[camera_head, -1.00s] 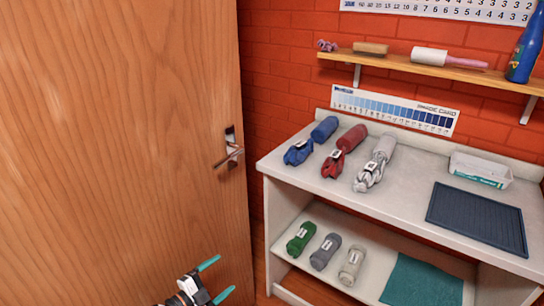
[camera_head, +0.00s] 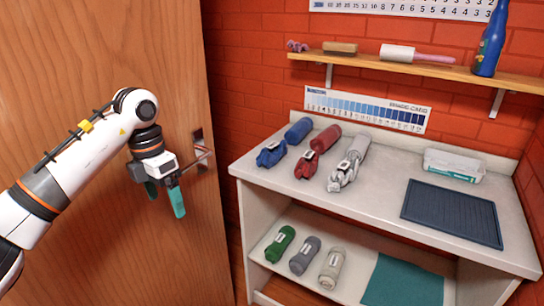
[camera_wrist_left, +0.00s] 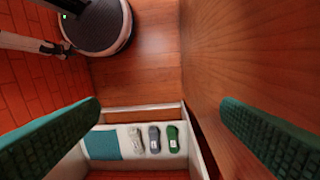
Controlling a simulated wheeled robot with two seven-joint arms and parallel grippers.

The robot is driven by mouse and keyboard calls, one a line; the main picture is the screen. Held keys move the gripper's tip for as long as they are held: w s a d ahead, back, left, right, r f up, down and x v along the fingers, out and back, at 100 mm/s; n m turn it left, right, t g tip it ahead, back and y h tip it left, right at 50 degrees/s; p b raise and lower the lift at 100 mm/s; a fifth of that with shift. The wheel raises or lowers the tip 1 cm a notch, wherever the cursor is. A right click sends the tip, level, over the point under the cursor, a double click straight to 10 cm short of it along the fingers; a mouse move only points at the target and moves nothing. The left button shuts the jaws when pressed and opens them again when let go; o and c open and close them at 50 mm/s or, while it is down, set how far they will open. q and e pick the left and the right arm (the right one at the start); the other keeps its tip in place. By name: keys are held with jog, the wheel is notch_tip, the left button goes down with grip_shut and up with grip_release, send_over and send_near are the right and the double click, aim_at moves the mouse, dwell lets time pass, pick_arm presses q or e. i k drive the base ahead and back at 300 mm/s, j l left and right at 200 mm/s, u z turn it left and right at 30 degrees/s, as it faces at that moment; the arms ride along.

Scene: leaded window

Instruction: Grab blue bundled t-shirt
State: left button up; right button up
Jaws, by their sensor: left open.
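A blue bundled t-shirt (camera_head: 270,154) with a pale label lies at the left end of the white counter top (camera_head: 385,192). A blue roll (camera_head: 298,130) lies just behind it; I cannot tell whether they are joined. My left gripper (camera_head: 164,200) is open and empty, with teal fingers pointing down, in front of the wooden door. It is left of the counter and well apart from the blue bundle. In the left wrist view the two fingers (camera_wrist_left: 160,108) stand wide apart with nothing between them. The blue bundle is not clear in that view. My right gripper is not in view.
Red (camera_head: 306,164) and white (camera_head: 345,168) bundles lie right of the blue one. Green (camera_head: 280,243), grey (camera_head: 305,255) and pale (camera_head: 331,268) rolls lie on the lower shelf. The wooden door (camera_head: 110,50) with its handle (camera_head: 203,155) is close to my left gripper.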

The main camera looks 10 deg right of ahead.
aim_at(270, 155)
jog(key=i+l, duration=1.2)
jog(key=l, duration=0.2)
